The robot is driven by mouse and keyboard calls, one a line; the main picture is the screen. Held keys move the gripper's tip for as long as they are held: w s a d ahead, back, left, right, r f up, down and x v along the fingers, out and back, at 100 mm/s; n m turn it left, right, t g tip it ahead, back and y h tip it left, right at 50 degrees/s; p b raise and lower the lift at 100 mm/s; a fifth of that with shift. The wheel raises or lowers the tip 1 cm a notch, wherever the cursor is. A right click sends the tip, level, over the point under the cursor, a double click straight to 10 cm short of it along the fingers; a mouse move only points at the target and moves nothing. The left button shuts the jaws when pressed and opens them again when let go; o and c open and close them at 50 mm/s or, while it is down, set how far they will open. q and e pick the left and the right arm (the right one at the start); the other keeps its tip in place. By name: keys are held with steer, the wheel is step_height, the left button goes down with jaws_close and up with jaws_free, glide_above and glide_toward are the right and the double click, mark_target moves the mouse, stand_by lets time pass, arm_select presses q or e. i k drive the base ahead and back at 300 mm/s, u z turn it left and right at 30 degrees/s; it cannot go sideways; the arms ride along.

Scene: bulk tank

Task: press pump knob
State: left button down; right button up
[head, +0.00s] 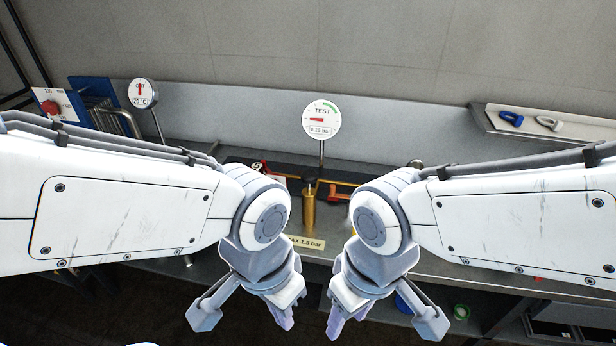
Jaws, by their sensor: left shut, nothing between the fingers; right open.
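A brass pump cylinder (308,210) stands upright on the bench near the middle, with a dark knob (310,173) on its top. A round white gauge marked TEST (322,120) stands on a stalk behind it, its red pointer at the left and "0.25 bar" written below. A label ending in "AX 1.5 bar" (308,243) lies at the pump's foot. My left gripper (284,318) is shut and empty, hanging in front of the bench, left of the pump. My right gripper (334,322) is open and empty, hanging to the right. Neither touches the knob.
A temperature gauge (142,94) stands on a stalk at the left, near a blue rack (98,103) and a panel with a red knob (50,107). My arms hide much of the bench.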

mark_target(309, 177)
steer(key=z, duration=0.75)
steer(key=i, duration=0.6)
steer(key=u, duration=0.5)
